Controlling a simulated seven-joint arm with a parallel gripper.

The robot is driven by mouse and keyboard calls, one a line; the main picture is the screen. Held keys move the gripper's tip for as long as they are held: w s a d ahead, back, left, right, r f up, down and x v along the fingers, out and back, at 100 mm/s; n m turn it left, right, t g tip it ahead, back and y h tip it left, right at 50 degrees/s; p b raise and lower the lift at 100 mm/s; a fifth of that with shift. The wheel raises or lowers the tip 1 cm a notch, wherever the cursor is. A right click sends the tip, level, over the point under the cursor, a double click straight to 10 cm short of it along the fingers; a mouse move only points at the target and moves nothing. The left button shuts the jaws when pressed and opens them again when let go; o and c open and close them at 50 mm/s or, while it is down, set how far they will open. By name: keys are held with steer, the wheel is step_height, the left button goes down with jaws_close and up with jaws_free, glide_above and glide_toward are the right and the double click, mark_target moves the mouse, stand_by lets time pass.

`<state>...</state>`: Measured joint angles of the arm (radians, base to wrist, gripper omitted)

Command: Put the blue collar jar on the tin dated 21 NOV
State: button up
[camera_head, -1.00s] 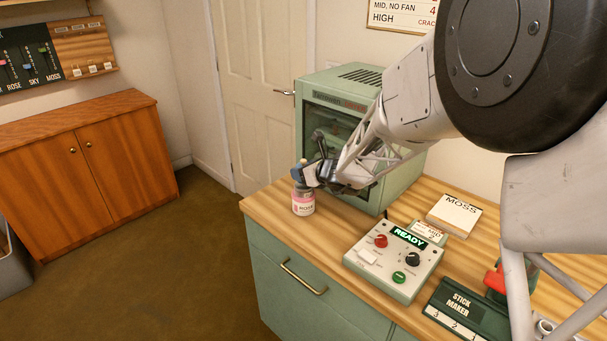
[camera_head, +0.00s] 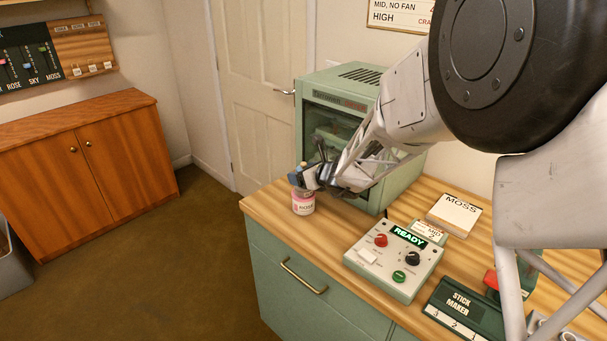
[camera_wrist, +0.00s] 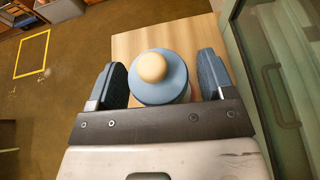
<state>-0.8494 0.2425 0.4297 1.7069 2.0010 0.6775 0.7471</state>
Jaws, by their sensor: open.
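A small jar with a pink label (camera_head: 303,207) stands at the left end of the wooden counter. The label's small print is hard to read. In the wrist view its top shows as a blue disc-like collar (camera_wrist: 160,92) with a round cream knob. My gripper (camera_head: 308,176) is at the jar's top, jaws open. In the wrist view one dark finger of my gripper (camera_wrist: 163,75) is on each side of the blue collar, with a narrow gap at each. In the head view my gripper hides the jar's top. No tin dated 21 NOV can be made out.
A green glass-fronted cabinet (camera_head: 340,85) stands close right of the jar. A control box reading READY (camera_head: 393,262), a box marked MOSS (camera_head: 455,213) and a STICK MAKER unit (camera_head: 463,303) are farther right. The counter's left edge is near the jar.

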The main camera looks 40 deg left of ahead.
steer(key=shift+r, duration=0.2)
steer(key=v, duration=1.2)
steer(key=shift+f, duration=0.1)
stand_by(0.9)
steer(key=s+d+r+n+h, duration=0.1)
steer(key=d+r+n, duration=0.2)
steer(key=d, duration=0.8)
steer(key=s+d+r+n+h, duration=0.2)
steer(key=d+r+n, duration=0.2)
steer(key=d, duration=0.6)
steer(key=s+d+r+n+h, duration=0.1)
steer(key=d+r+n, duration=0.2)
steer(key=d, duration=0.8)
steer(key=s+d+n+h, duration=0.2)
steer(key=s+d, duration=0.4)
steer(key=d, duration=0.5)
steer(key=s+d+n+t+h, duration=0.1)
steer(key=s+d+n+h, duration=0.2)
steer(key=s+d, duration=0.4)
steer(key=s+d+n+h, duration=0.3)
steer(key=s+d, duration=0.3)
steer(key=d, duration=0.9)
steer(key=shift+s+d+f+t+h, duration=0.2)
steer(key=shift+f+t+h, duration=0.25)
steer(key=shift+h, duration=0.35)
